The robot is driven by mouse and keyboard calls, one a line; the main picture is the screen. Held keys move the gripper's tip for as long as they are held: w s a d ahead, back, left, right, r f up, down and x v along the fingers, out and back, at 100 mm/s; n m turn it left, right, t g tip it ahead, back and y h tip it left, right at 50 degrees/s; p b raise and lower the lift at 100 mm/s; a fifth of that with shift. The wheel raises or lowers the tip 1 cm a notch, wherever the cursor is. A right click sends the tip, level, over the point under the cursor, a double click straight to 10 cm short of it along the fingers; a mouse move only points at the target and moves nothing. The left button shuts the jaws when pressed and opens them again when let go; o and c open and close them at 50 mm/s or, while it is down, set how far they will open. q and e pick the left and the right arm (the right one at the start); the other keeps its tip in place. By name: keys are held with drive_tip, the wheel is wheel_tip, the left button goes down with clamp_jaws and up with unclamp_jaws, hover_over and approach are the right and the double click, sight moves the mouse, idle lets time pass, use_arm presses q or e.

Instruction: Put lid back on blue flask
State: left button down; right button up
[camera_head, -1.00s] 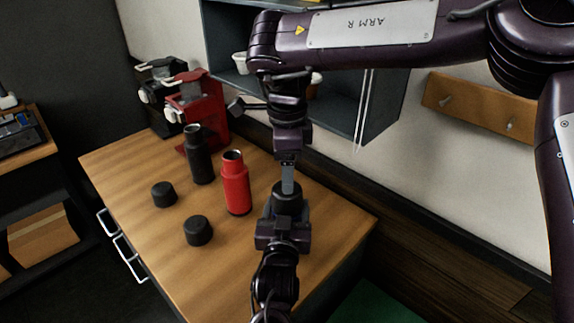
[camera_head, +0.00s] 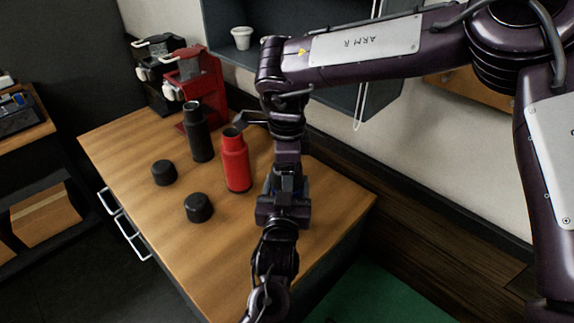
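My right gripper (camera_head: 287,168) points down from above, over the right part of the wooden table (camera_head: 215,255). My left gripper (camera_head: 284,200) comes up from the bottom of the picture, directly below the right one. Between and around their fingers only small dark and blue patches (camera_head: 302,187) show. The blue patches may be the blue flask, but its body is hidden by the grippers. A lid there cannot be made out now. Whether either gripper is open or shut is hidden.
A red flask (camera_head: 236,165) and a black flask (camera_head: 198,135) stand open beside my grippers. Red (camera_head: 200,90) and black (camera_head: 157,75) brewers stand behind. A wall shelf holds a white cup (camera_head: 241,37).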

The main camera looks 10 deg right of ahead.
drive_tip(key=shift+c, duration=0.2)
drive_tip(key=c, duration=0.8)
drive_tip(key=m, duration=0.6)
drive_tip(key=shift+m, duration=0.4)
drive_tip(key=o, duration=1.1)
